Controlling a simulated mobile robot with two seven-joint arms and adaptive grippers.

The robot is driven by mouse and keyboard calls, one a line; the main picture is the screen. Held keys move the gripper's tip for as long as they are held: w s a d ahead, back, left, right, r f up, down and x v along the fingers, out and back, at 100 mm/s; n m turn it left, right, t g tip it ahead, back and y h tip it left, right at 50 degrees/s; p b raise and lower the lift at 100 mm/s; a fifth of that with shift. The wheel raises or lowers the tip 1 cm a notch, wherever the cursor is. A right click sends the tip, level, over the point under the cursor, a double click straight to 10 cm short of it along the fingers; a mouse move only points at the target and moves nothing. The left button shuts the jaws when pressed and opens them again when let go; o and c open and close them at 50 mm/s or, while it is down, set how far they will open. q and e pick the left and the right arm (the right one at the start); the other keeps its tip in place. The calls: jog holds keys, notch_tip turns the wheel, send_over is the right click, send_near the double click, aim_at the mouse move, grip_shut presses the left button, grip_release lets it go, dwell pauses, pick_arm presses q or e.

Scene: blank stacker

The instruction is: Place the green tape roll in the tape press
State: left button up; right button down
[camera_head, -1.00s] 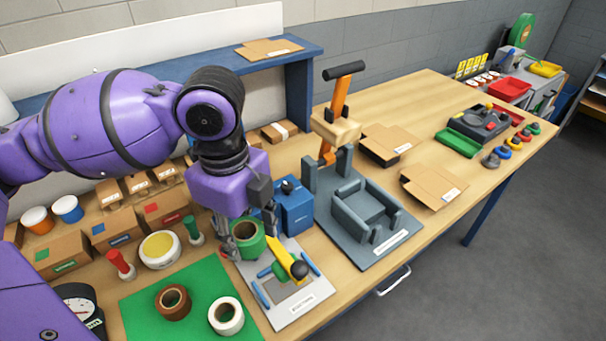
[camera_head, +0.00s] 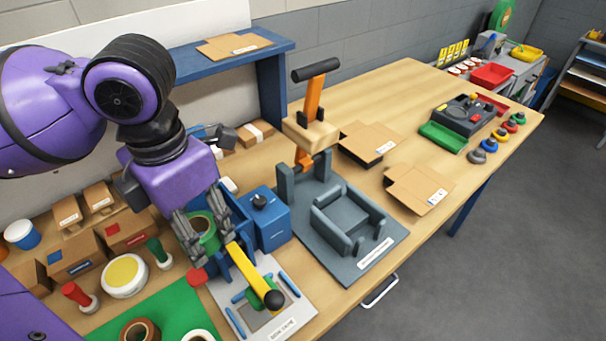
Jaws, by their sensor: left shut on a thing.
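My left gripper (camera_head: 203,228) is shut on the green tape roll (camera_head: 207,243), with a finger on each side of it. The roll's brown core faces up. It is held beside the blue bracket (camera_head: 238,268) of the small tape press, which has a yellow lever (camera_head: 252,273) with a black knob and a pale grey base (camera_head: 240,318). The roll overlaps the bracket's upper left in this view, and I cannot tell whether they touch. A red round part (camera_head: 197,277) shows just below the roll. My right gripper is not in view.
A blue box (camera_head: 272,225) stands close right of the press. A larger grey press (camera_head: 345,222) with an orange lever (camera_head: 314,98) is farther right. A brown roll (camera_head: 140,331) and a white roll (camera_head: 192,337) lie on the green mat (camera_head: 98,332). Flat cartons lie behind.

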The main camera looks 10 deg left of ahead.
pick_arm(q)
jog(key=w+a+f, duration=0.1)
jog(key=w+f, duration=0.1)
jog(key=w, duration=0.1)
jog(key=w+a+f, duration=0.2)
jog(key=w+f, duration=0.1)
jog(key=w+a+f, duration=0.2)
jog(key=w+f, duration=0.1)
jog(key=shift+w+f+b, duration=0.15)
jog(key=shift+w+b, duration=0.25)
jog(key=shift+w+a+f, duration=0.1)
jog(key=shift+w+f, duration=0.2)
jog(key=shift+f, duration=0.05)
jog(key=f, duration=0.3)
jog(key=shift+w+a+f, duration=0.1)
jog(key=shift+w+f, duration=0.05)
jog(key=shift+w, duration=0.05)
jog(key=shift+f, duration=0.1)
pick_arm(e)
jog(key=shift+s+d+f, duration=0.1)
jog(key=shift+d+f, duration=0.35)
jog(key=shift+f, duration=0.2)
pick_arm(q)
jog(key=shift+f, duration=0.2)
jog(key=o, duration=0.9)
